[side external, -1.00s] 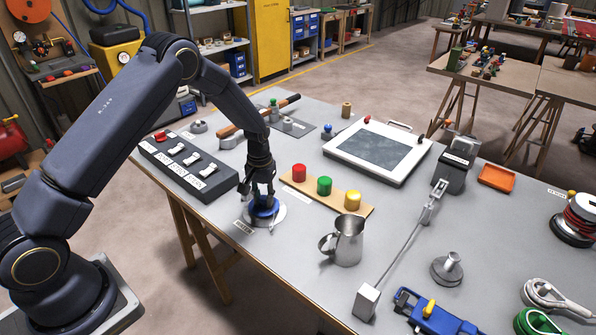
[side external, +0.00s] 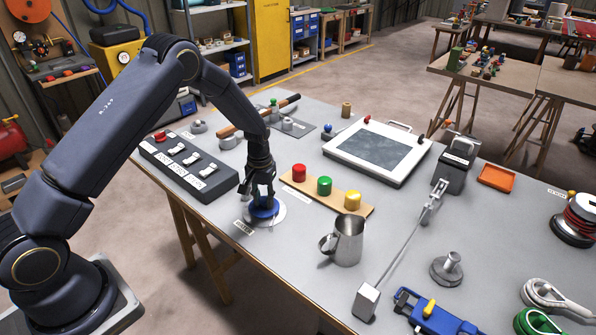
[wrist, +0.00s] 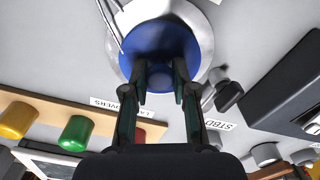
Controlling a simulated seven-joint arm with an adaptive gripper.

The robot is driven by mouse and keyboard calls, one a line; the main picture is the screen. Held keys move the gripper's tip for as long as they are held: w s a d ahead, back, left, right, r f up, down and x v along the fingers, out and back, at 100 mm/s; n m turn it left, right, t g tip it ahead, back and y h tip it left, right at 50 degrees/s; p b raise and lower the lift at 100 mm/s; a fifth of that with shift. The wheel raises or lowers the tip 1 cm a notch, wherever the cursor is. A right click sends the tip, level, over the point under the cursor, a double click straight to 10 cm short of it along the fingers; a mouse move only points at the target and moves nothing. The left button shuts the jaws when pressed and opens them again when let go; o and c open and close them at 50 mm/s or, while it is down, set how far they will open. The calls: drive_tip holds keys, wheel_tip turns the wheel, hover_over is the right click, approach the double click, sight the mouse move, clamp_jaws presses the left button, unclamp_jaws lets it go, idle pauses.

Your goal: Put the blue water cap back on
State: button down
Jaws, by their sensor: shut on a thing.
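The blue water cap (side external: 264,209) is round and sits at the round metal deck fitting (side external: 277,216) near the table's front edge. My gripper (side external: 263,192) points down over it and is shut on the cap. In the wrist view the blue cap (wrist: 165,45) lies between and beyond the fingertips (wrist: 160,82), with the pale metal ring (wrist: 208,62) around it. I cannot tell whether the cap is fully seated, as the fingers cover part of it.
A board with red, green and yellow knobs (side external: 325,186) stands close to the right. A steel jug (side external: 346,241) is in front of it. A black switch panel (side external: 188,167) is to the left. The table between fitting and jug is clear.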

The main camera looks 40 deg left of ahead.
drive_tip(key=shift+c, duration=1.8)
unclamp_jaws()
drive_tip(key=shift+r, duration=3.5)
drive_tip(key=shift+c, duration=0.2)
clamp_jaws()
drive_tip(key=shift+f, duration=0.1)
drive_tip(key=shift+f, duration=2.25)
